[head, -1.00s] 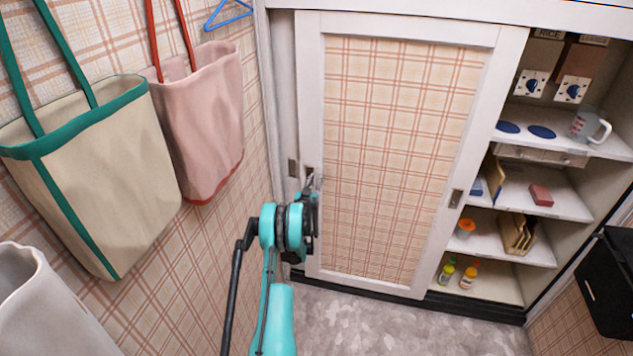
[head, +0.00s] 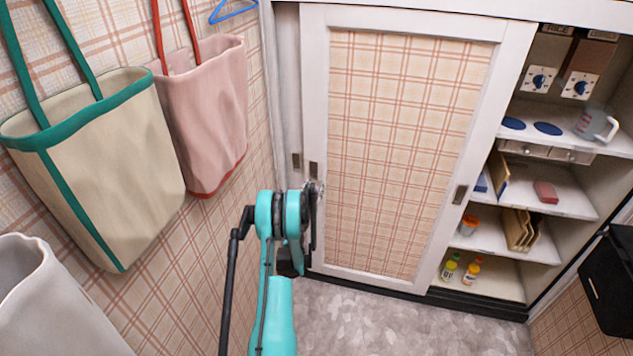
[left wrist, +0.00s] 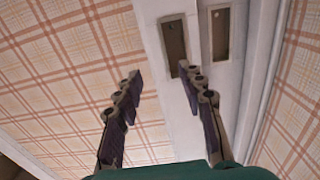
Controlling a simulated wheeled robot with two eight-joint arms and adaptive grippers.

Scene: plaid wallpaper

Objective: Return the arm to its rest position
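My left arm, turquoise and black, reaches up from the bottom of the head view. Its gripper (head: 312,190) is in front of the left edge of the sliding cabinet door (head: 400,150), and the arm's wrist partly hides it. In the left wrist view the two fingers of the left gripper (left wrist: 158,76) are spread apart with nothing between them. Dark recessed handles (left wrist: 174,40) on the white door frames show beyond the fingertips, apart from them. My right gripper is in neither view.
Cloth bags, one cream and green (head: 100,170) and one pink (head: 205,115), hang on the left wall. A pale bag (head: 45,300) is at lower left. Open shelves (head: 555,200) with small goods are at right. A black box (head: 612,280) is at far right. Grey floor is clear.

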